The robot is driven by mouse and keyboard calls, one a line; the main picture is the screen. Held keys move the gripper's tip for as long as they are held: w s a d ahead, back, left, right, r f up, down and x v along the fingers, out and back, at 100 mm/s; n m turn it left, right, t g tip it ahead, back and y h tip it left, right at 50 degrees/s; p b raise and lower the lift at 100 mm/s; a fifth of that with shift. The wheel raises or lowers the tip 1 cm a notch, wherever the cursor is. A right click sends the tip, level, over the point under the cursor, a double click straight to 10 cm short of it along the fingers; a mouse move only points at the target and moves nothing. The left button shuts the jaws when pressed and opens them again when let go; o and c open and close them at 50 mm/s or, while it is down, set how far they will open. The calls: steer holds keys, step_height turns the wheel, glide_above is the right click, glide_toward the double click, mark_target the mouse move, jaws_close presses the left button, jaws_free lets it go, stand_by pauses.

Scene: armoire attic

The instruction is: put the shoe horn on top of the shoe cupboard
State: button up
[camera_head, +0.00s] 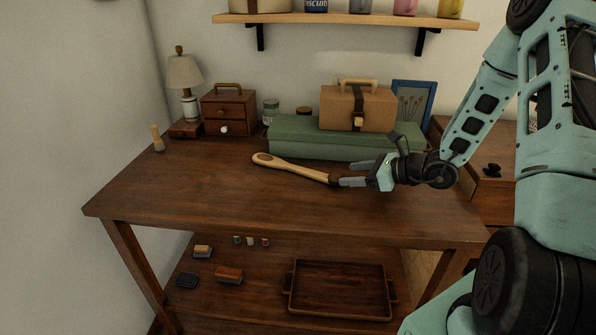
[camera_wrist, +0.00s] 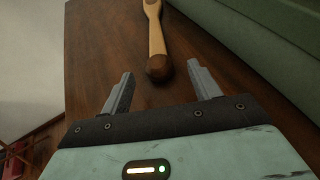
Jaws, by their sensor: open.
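A long pale wooden piece with a dark rounded end, which looks like the shoe horn (camera_head: 292,168), lies on the dark wooden table (camera_head: 190,194). Its pale end points left and its dark end points at my gripper (camera_head: 355,175). My gripper is open, low over the table. In the wrist view the dark end of the shoe horn (camera_wrist: 158,67) sits at the mouth between the two fingertips (camera_wrist: 160,78), with a gap on both sides. A brown wooden cabinet, perhaps the shoe cupboard (camera_head: 492,200), stands at the right, partly hidden by my arm.
A long green box (camera_head: 300,143) lies behind the shoe horn, with a tan case (camera_head: 340,108) on it. A small drawer chest (camera_head: 228,112), a lamp (camera_head: 185,75) and a brush (camera_head: 157,138) stand back left. The table's front left is clear. A tray (camera_head: 340,289) is below.

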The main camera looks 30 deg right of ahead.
mark_target(339, 176)
steer(key=shift+x, duration=3.1)
steer(key=shift+s+a, duration=0.15)
steer(key=shift+s, duration=0.05)
steer(key=c, duration=1.2)
steer(key=shift+o, duration=0.2)
steer(key=shift+r, duration=0.1)
step_height(339, 176, up, 18)
steer(key=p, duration=0.3)
